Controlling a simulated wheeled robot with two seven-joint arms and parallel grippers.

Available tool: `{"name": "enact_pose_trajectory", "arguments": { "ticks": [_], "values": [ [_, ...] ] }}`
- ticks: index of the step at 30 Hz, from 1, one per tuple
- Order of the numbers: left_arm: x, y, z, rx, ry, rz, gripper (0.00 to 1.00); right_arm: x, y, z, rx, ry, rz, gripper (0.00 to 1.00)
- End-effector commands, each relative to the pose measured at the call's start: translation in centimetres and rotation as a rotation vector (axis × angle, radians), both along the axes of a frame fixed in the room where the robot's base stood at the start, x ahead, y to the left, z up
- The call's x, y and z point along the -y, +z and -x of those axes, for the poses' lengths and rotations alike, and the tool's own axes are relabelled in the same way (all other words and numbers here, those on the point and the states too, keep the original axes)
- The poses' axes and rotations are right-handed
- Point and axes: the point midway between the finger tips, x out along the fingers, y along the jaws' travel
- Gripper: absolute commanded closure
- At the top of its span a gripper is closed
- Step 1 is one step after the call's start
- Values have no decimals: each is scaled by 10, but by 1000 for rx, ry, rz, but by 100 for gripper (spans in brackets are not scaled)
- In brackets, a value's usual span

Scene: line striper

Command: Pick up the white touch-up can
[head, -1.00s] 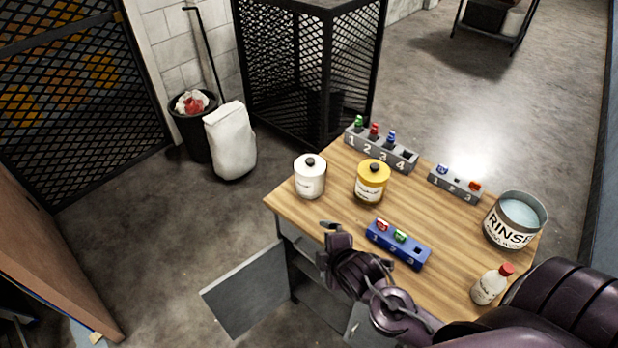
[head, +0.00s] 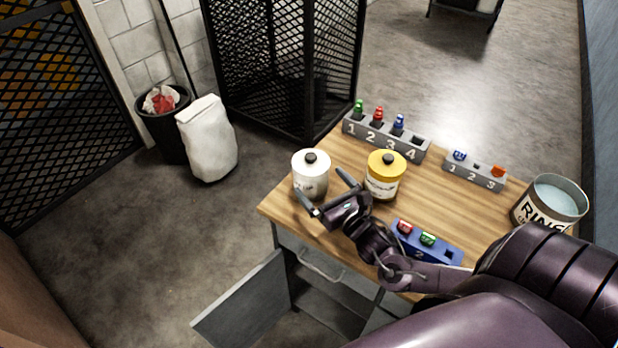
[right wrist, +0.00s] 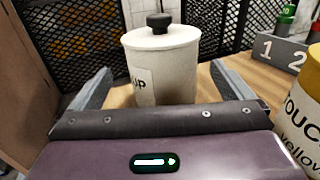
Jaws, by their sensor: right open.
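The white touch-up can (head: 311,172), with a black knob on its lid, stands upright on the wooden table (head: 445,215) near its left corner. My right gripper (head: 326,192) is open just in front of it, its fingers pointing at the can. In the right wrist view the white can (right wrist: 165,65) stands between and beyond the two spread fingers (right wrist: 165,88); I cannot tell whether the tips reach its sides. The can's lower part is hidden by the gripper there. My left gripper is not in view.
A yellow can (head: 386,178) stands close right of the gripper. A blue numbered block (head: 432,248) lies beside my right arm. Grey numbered blocks (head: 385,140) (head: 474,172) and a rinse bucket (head: 550,203) stand farther back and right. An open cabinet door (head: 243,305) hangs below.

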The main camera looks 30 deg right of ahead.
Motion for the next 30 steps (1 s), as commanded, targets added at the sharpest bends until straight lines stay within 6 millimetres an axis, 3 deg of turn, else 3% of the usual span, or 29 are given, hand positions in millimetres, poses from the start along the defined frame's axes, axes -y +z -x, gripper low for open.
{"name": "enact_pose_trajectory", "arguments": {
  "ticks": [3, 6, 8, 15, 21, 30],
  "values": [
    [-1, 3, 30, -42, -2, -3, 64, 1, 5, -14, 2, -2, -1, 0],
    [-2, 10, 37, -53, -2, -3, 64, 3, 9, -29, 3, -3, -2, 0],
    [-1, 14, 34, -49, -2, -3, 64, 4, 10, -38, 2, -2, -3, 0],
    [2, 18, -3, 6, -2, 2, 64, 3, 5, -56, -2, -1, -3, 0],
    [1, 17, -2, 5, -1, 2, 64, 3, 4, -56, -3, 0, -3, 1],
    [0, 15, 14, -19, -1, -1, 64, 3, 5, -56, -2, 0, -3, 41]
  ]
}}
